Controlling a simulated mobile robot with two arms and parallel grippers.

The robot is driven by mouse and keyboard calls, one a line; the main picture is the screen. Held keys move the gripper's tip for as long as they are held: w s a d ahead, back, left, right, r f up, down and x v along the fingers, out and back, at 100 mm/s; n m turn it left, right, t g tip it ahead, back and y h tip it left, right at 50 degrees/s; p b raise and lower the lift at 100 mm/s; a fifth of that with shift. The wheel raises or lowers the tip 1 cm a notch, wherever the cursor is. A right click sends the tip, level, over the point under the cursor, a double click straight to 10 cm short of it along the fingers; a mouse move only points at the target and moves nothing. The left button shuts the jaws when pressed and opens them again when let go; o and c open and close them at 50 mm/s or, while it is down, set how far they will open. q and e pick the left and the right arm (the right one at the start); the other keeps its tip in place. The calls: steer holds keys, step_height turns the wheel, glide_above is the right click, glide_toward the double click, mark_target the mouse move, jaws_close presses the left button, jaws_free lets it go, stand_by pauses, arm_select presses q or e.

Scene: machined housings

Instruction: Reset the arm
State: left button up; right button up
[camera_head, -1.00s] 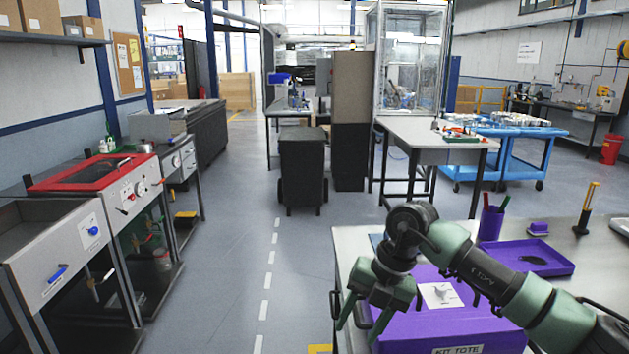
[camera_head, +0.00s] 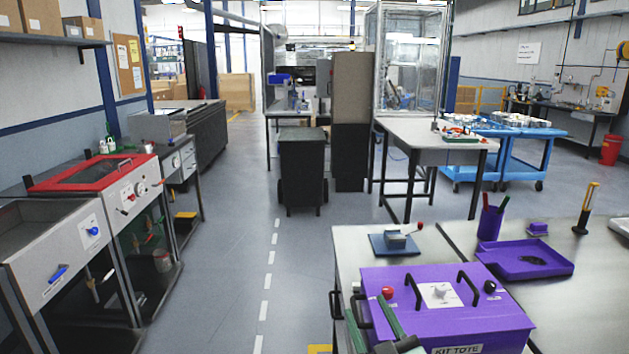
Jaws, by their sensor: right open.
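My right gripper (camera_head: 367,314) shows at the bottom of the head view, low in front of the purple kit tote (camera_head: 465,315). Its two green fingers point up and stand apart, with nothing seen between them. Only the fingers and a bit of the dark gripper body show; the rest of my right arm is out of the picture. My left gripper is not in view.
The tote's lid has black handles and a white dial plate. Behind it are a blue-based fixture (camera_head: 397,243), a purple tray (camera_head: 525,258) and a purple cup (camera_head: 490,223) on the metal bench. Grey floor (camera_head: 245,230) is open at left.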

steer(key=s+d+f+m+g+h, duration=0.2)
steer(key=s+d+f, duration=0.1)
steer(key=f, duration=0.3)
steer(key=s+d+f+m+g+h, duration=0.1)
steer(key=s+d+f+g, duration=0.2)
steer(key=f, duration=0.2)
steer(key=s+d+f+g, duration=0.2)
steer(key=s+f+g, duration=0.25)
steer(key=s, duration=0.35)
steer(key=s+d+f+m+g, duration=0.1)
steer(key=s+f+g, duration=0.2)
steer(key=s+f, duration=0.35)
steer(key=s+d+f+g, duration=0.2)
steer(key=s+f+g, duration=0.15)
steer(key=s, duration=0.65)
step_height(320, 180, down, 25)
steer(key=s+d+f+g+h, duration=0.1)
steer(key=s+d+f+g, duration=0.1)
steer(key=s+f, duration=1.5)
steer(key=shift+s+d+f, duration=0.15)
steer(key=shift+s+d, duration=0.15)
steer(key=shift+s, duration=0.05)
